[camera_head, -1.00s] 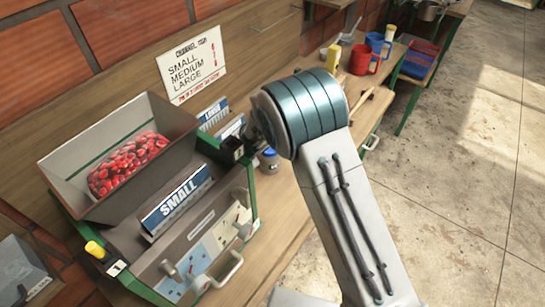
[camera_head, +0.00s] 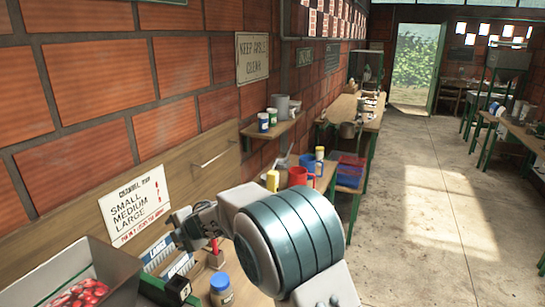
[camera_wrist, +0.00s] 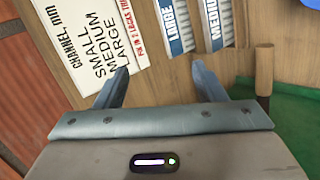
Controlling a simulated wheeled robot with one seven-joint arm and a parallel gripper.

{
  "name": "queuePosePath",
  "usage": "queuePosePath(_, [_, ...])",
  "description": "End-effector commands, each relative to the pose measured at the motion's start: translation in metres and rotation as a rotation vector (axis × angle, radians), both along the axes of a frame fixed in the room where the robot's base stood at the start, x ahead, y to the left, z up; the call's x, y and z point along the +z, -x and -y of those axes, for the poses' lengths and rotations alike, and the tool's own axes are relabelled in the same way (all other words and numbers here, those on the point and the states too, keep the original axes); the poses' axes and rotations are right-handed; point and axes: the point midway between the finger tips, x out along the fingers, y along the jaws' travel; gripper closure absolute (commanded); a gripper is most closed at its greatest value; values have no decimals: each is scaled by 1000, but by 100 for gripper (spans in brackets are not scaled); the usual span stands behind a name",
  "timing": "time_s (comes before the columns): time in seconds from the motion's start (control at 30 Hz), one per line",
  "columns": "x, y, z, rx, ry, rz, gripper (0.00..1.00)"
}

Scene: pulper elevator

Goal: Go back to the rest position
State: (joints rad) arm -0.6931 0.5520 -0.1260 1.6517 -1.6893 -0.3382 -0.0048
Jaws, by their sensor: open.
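My gripper (camera_head: 184,230) is on the left in the head view, in front of the wooden wall panel and close to the channel sign (camera_head: 140,207). In the wrist view my gripper (camera_wrist: 161,70) has its two blue-grey fingers apart, with nothing between them. Beyond the fingers are the channel sign (camera_wrist: 93,38), the LARGE plate (camera_wrist: 175,25) and the MEDIUM plate (camera_wrist: 219,22). My arm hides part of the bench in the head view.
The grey hopper with red cherries (camera_head: 78,296) is at the lower left. A blue-lidded jar (camera_head: 221,290) stands near my gripper. A red mug (camera_head: 300,176) and yellow container (camera_head: 272,181) stand farther back. The concrete floor (camera_head: 430,215) is clear on the right.

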Motion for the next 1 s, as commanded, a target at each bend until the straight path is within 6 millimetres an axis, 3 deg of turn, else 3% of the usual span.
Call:
queuePosePath(0.03, [20,-10,26,-106,-44,6,36])
queuePosePath(0.1, [42,-24,65,-264,-102,-1,36])
queuePosePath(0.23, [72,-37,145,-560,-197,-30,36])
queuePosePath(0.33, [87,-32,210,-785,-262,-66,36])
queuePosePath(0.43, [95,-13,270,-997,-322,-117,36])
queuePosePath(0.57, [93,28,339,-1261,-392,-206,36])
queuePosePath(0.7, [80,88,397,-1524,-463,-335,36])
queuePosePath(0.83, [60,153,431,-1742,-522,-484,36])
queuePosePath(1.0, [29,235,446,-1963,-591,-707,36])
